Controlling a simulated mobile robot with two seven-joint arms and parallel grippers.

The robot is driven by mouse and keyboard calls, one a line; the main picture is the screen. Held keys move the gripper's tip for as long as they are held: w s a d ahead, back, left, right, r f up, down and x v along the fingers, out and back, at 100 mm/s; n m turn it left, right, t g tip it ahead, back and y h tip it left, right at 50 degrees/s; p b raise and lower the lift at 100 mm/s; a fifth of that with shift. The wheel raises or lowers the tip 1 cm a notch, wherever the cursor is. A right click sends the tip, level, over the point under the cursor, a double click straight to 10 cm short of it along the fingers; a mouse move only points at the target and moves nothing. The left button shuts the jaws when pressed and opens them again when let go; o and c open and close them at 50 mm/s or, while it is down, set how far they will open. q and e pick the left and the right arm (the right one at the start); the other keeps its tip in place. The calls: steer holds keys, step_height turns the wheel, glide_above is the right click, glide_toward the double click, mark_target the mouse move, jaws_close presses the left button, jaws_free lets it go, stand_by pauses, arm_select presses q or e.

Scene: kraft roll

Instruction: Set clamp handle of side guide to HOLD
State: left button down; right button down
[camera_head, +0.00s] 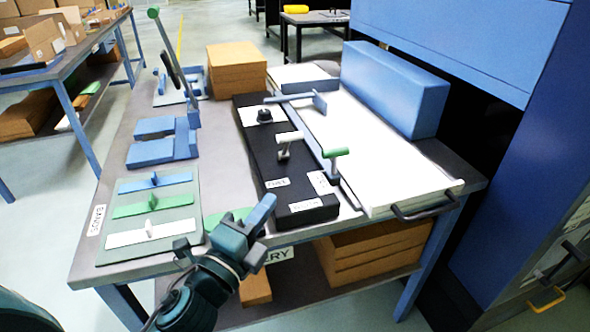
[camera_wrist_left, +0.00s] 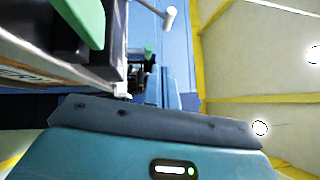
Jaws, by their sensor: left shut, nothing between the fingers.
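A green-topped T-shaped handle (camera_head: 335,153) stands upright at the edge between the black control box (camera_head: 262,150) and the white bed (camera_head: 385,150). A white-topped lever (camera_head: 290,137) stands on the box, left of it. A blue T-shaped bar (camera_head: 300,98), perhaps the side guide, lies across the bed's left edge. My left gripper (camera_head: 264,210) is shut and empty, in front of the box and apart from both handles. In the wrist view, its blue-grey finger (camera_wrist_left: 150,125) fills the lower middle.
A mat with blue, green and white bands (camera_head: 150,212) lies left of my gripper. Blue blocks (camera_head: 160,150) and a cardboard stack (camera_head: 237,68) stand behind. A long blue block (camera_head: 395,88) borders the bed.

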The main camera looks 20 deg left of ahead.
arm_select(q)
steer(key=shift+d+r+m, duration=0.1)
steer(key=shift+r+m, duration=0.05)
steer(key=shift+m, duration=0.15)
steer(key=p, duration=0.2)
glide_toward(297, 139)
steer(key=w+d, duration=0.2)
steer(key=d, duration=0.1)
steer(key=shift+w+d, duration=0.25)
steer(key=shift+w, duration=0.05)
steer(key=shift+w+a+r, duration=0.3)
steer(key=shift+w+a, duration=0.45)
steer(key=shift+w, duration=0.2)
steer(key=shift+w+a+r, duration=0.1)
steer(key=shift+w+a, duration=0.25)
steer(key=shift+w, duration=0.15)
arm_select(e)
steer(key=shift+r, duration=0.35)
steer(key=shift+r, duration=0.1)
